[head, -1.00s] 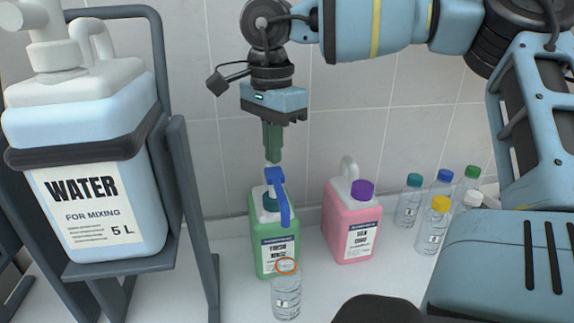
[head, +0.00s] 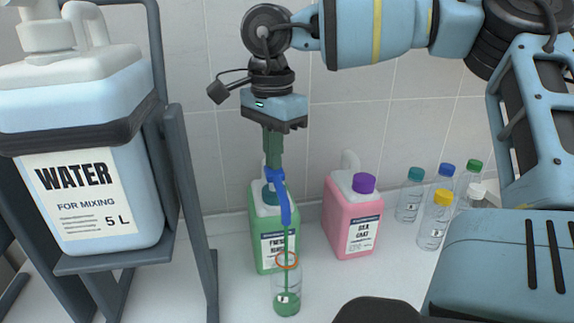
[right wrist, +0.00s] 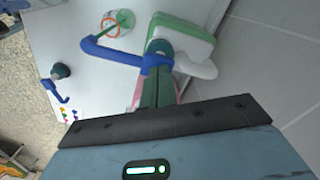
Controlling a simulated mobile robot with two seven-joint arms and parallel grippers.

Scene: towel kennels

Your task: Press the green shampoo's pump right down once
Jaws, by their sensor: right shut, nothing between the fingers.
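The green shampoo jug (head: 268,225) stands on the white counter against the tiled wall, with a blue pump (head: 283,195) on top. My right gripper (head: 273,158) is shut and empty, pointing straight down, its fingertips on the pump head. The pump head sits low, close to the jug's collar. In the right wrist view the fingers (right wrist: 157,92) meet the blue pump (right wrist: 125,55). A thin green stream falls from the spout into a clear bottle with an orange ring (head: 287,262), which has green liquid at its bottom. My left gripper is not in view.
A pink jug with a purple cap (head: 352,220) stands right of the green one. Several small capped bottles (head: 435,220) stand farther right. A large water container (head: 85,165) sits in a dark frame (head: 190,190) at the left.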

